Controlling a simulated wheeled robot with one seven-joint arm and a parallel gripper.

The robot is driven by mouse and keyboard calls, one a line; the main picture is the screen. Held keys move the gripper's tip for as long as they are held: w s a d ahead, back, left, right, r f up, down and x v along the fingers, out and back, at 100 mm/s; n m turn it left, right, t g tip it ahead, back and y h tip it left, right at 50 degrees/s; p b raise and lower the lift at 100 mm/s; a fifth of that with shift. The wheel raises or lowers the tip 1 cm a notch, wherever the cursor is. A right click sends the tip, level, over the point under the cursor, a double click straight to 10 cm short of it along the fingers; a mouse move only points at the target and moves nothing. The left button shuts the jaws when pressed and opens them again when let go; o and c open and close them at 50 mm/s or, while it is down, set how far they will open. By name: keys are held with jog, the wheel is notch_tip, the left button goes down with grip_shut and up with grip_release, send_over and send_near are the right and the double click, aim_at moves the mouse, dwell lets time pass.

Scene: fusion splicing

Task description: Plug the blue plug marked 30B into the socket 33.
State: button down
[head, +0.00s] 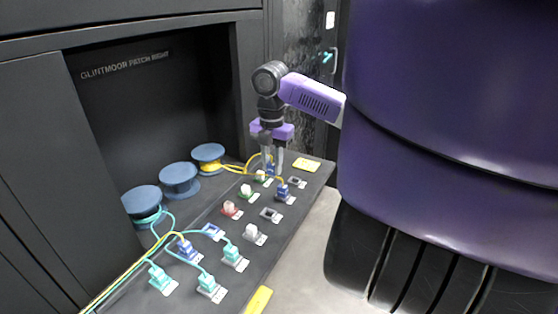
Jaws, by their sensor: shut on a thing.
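My gripper (273,168) points down over the far end of the dark panel (190,275). Its two fingers are shut on a small blue plug (270,168), partly hidden by the fingers. A yellow cable runs to that area from the spools. I cannot tell whether this plug is seated in a socket or just above the panel. Another blue plug (283,192) with a yellow cable stands on the panel just in front. A third blue plug (186,247) stands near the front left. The markings 30B and 33 are too small to read, so I cannot identify socket 33.
Teal plugs (231,254) and white, green and red ones (230,209) crowd the panel. Cable spools (179,178) stand along the back. Loose cables cross the left side.

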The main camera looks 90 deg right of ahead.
jog(key=shift+w+a+p, duration=0.75)
jog(key=shift+w+a, duration=6.2)
jog(key=shift+w, duration=1.55)
jog(key=shift+f+b, duration=1.55)
jog(key=shift+f, duration=1.1)
jog(key=shift+f+b, duration=0.3)
jog(key=shift+f, duration=0.2)
jog(key=shift+f, duration=0.55)
jog(key=c, duration=1.1)
grip_release()
jog(key=shift+r, duration=0.15)
notch_tip(320, 180, up, 8)
jog(key=shift+f, duration=0.2)
